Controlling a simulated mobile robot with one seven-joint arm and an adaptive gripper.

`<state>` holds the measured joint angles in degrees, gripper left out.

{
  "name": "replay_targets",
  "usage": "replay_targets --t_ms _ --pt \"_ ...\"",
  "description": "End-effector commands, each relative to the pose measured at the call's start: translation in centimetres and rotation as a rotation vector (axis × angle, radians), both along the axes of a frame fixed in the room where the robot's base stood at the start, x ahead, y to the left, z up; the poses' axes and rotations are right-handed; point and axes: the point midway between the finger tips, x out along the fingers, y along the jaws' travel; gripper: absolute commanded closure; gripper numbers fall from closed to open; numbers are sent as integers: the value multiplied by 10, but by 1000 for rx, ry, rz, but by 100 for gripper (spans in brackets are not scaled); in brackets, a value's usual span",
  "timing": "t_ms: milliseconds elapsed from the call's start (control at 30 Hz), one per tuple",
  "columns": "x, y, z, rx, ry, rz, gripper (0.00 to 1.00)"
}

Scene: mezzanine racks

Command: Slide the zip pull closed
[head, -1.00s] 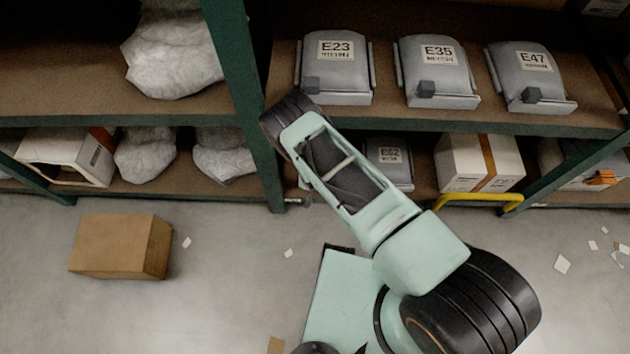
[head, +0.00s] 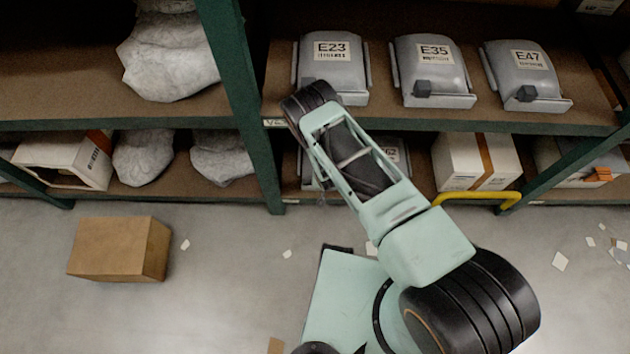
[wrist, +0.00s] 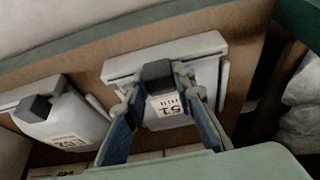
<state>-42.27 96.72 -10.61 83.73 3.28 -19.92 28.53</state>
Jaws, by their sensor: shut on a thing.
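In the wrist view a grey domed case with a white label (wrist: 168,104), its number seeming to end in 51, sits on the brown shelf with a pale rail along its edge. A dark block-shaped zip pull (wrist: 157,71) stands on that rail, near its middle. My gripper (wrist: 159,80) has its two blue fingers on either side of the pull and is shut on it. The finger contact is small and partly hidden. In the head view my arm covers the gripper and most of this case, on the lower shelf.
A similar case (wrist: 66,128) with its own dark block lies to the left in the wrist view. Cases E23 (head: 333,60), E35 (head: 434,60) and E47 (head: 526,66) stand on the shelf above. A green post (head: 243,100) rises left of my arm. A cardboard box (head: 118,248) lies on the floor.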

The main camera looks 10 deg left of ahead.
Motion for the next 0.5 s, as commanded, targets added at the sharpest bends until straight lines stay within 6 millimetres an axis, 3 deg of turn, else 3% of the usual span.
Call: replay_targets --t_ms 33,200,500 --pt "3 -13 0 -1 1 -9 100" --pt "9 -38 0 1 1 -5 100" --pt "11 -49 0 1 -1 0 100"
